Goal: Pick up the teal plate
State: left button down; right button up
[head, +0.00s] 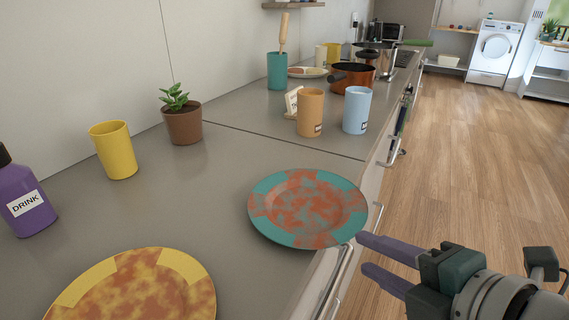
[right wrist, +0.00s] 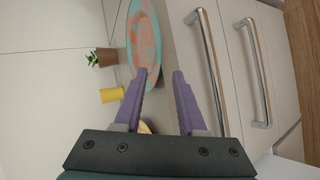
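The teal plate (head: 278,226), with orange-brown stains, lies on the grey counter at its front edge in the head view. It also shows in the right wrist view (right wrist: 146,38), edge towards the fingers. My right gripper (head: 362,254) is open and empty, with purple fingers pointing left at the plate's near right rim. In the right wrist view its fingertips (right wrist: 160,72) are spread, and the plate's rim lies close by the left fingertip. I cannot tell whether they touch. My left gripper is not in view.
A yellow stained plate (head: 130,290), purple drink bottle (head: 27,200), yellow cup (head: 114,150) and potted plant (head: 183,121) stand left. Orange (head: 310,112) and light-blue (head: 356,110) cups stand behind the plate. Drawer handles (head: 340,280) stick out below the counter edge. The floor (head: 470,170) at right is clear.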

aim_at(344, 236)
jog(key=b+x, duration=0.1)
jog(key=x, duration=0.5)
jog(key=shift+w+d, duration=0.1)
jog(key=shift+w, duration=0.3)
jog(key=shift+c, duration=0.4)
grip_shut()
jog(key=shift+r, duration=0.15)
dwell(0.5)
